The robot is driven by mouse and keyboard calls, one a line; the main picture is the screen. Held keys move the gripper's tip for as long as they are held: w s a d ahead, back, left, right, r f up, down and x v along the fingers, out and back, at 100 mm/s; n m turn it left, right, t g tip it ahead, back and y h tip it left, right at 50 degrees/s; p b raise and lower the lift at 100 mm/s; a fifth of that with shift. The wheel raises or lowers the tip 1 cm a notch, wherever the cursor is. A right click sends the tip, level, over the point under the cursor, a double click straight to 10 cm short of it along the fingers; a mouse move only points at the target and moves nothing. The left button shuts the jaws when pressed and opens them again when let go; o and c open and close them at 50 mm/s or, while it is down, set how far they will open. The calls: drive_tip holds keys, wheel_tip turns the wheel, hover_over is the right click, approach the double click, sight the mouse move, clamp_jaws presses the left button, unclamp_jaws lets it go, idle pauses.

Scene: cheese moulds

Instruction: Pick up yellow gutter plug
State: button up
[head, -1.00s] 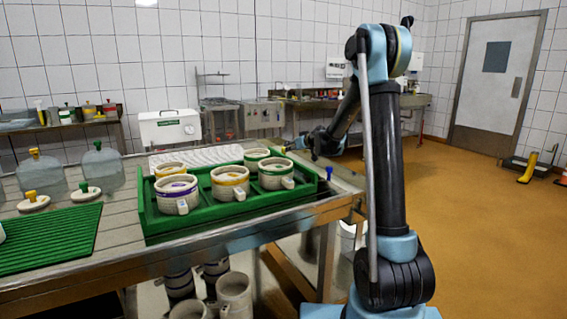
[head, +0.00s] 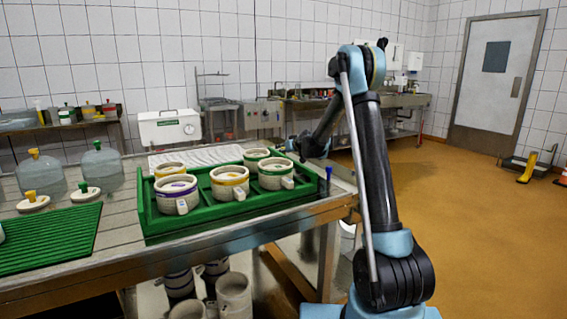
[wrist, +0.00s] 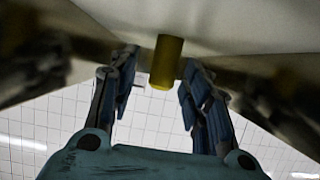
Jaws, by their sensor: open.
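The yellow gutter plug (wrist: 166,62) shows in the wrist view as a short yellow cylinder. It sticks out from a pale surface across the top of that view. My gripper (wrist: 159,66) is open, with one finger on each side of the plug near its end. I see gaps between the plug and both fingers. In the head view, the end of my arm (head: 312,146) is low by the far right corner of the worktable, and I cannot make out the yellow plug there.
A green tray (head: 150,222) with several cheese moulds stands on the worktable, left of my arm's end. A ribbed green mat (head: 50,240) and bottles are further left.

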drive_tip(key=shift+w+a+f, duration=0.15)
drive_tip(key=shift+w+a, duration=0.05)
drive_tip(key=shift+w, duration=0.1)
clamp_jaws()
